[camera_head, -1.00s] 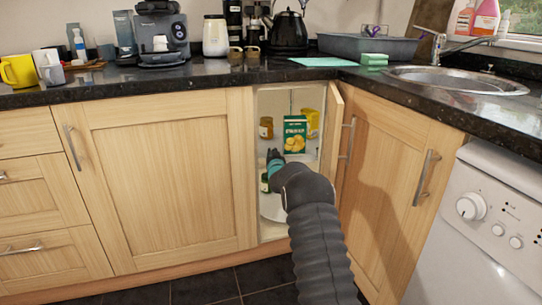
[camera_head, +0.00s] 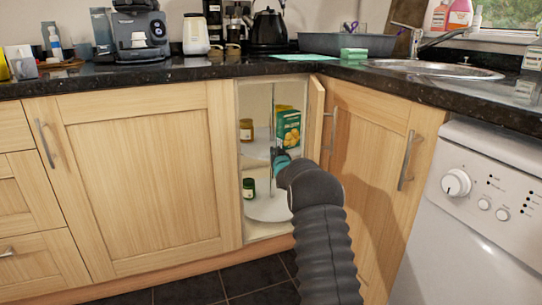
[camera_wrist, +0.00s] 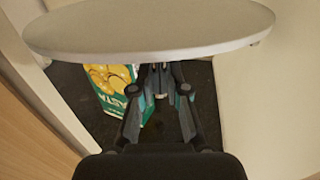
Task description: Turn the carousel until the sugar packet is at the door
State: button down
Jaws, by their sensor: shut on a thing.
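The two-tier white carousel stands in the open corner cupboard; its lower tray (camera_head: 270,209) and centre pole show in the head view. A green pasta box (camera_head: 289,128) with yellow pictures stands on the upper tier, and also shows in the wrist view (camera_wrist: 103,80). A yellow thing (camera_head: 284,108) is mostly hidden behind it; I cannot tell whether it is the sugar packet. My gripper (camera_head: 278,154) reaches in at the upper tier, shut on the carousel; the exact contact is unclear. In the wrist view my fingers (camera_wrist: 160,80) meet beside the pale tray disc (camera_wrist: 150,30).
A brown jar (camera_head: 246,130) stands on the upper tier and a dark green jar (camera_head: 249,188) on the lower one. The narrow cupboard door (camera_head: 316,118) stands open at the right of the opening. The granite worktop (camera_head: 200,72) runs above.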

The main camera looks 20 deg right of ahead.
jog(key=shift+s+d, duration=0.1)
jog(key=shift+d, duration=0.4)
jog(key=c, duration=1.2)
grip_release()
jog(key=shift+o, duration=0.2)
notch_tip(320, 180, up, 10)
